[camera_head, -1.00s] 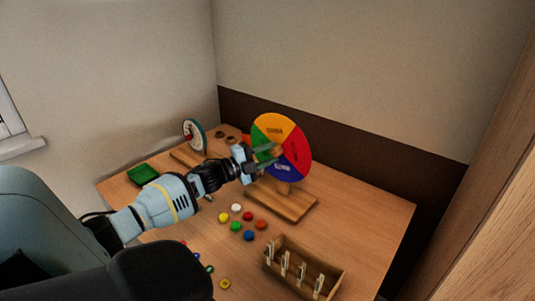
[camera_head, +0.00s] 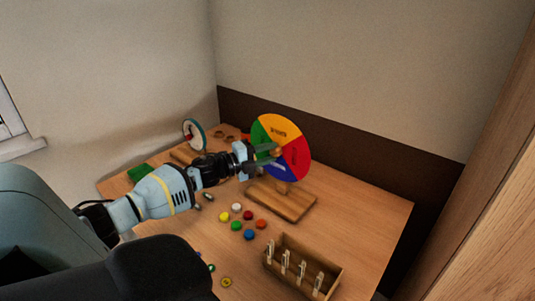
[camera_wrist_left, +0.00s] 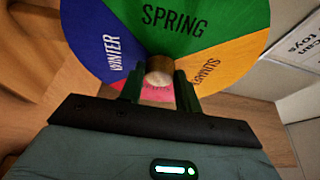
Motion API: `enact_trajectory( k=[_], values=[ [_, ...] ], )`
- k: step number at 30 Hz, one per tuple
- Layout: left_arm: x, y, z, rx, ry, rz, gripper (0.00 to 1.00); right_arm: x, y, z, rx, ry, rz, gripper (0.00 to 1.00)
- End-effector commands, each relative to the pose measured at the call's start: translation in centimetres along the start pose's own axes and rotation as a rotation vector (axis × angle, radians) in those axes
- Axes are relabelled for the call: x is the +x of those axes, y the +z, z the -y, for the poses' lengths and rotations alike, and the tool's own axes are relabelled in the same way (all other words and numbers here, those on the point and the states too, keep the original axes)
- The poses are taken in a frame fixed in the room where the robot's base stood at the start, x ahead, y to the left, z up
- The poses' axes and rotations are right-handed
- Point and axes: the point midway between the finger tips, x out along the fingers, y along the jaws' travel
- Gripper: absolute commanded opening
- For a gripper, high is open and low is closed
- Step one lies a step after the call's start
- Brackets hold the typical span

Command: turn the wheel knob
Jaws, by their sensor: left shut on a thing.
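The season wheel (camera_head: 283,133) stands upright on a wooden base (camera_head: 285,204) on the table, with green, yellow, red and blue sectors. The left wrist view shows the wheel (camera_wrist_left: 177,38) close up, with SPRING at the top, WINTER left and SUMMER right. My left gripper (camera_head: 268,154) reaches in from the left in front of the wheel. In the left wrist view its fingers (camera_wrist_left: 158,86) are shut on the round wooden knob (camera_wrist_left: 159,68) at the wheel's middle. My right gripper is not in view.
Several coloured discs (camera_head: 236,226) lie on the table in front of the base. A wooden box (camera_head: 333,284) with clothespins stands at the front right. A green tray (camera_head: 140,172) and a smaller wheel (camera_head: 193,134) are at the back left. The table's right side is clear.

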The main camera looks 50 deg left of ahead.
Motion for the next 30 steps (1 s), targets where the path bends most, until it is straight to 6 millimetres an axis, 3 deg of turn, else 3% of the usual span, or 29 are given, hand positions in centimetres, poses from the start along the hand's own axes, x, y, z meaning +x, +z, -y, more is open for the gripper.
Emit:
enact_trajectory(
  k=[1, 2, 6, 17, 30],
  values=[
    [0.0, 0.0, -0.1, 0.0, 0.001, 0.0, 0.1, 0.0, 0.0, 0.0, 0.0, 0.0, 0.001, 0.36],
    [0.0, 0.0, -0.1, -0.001, 0.001, 0.0, 0.37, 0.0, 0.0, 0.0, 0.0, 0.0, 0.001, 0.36],
    [0.0, 0.0, -0.1, -0.001, 0.0, 0.0, 0.55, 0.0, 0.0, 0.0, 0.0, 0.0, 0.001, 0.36],
    [-0.2, 0.0, -0.1, -0.001, 0.0, 0.0, 0.55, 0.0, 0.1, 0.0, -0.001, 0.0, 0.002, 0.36],
    [-4.6, 0.0, -0.2, -0.002, 0.003, -0.001, 0.55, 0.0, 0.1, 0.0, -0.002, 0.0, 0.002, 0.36]
  ],
)
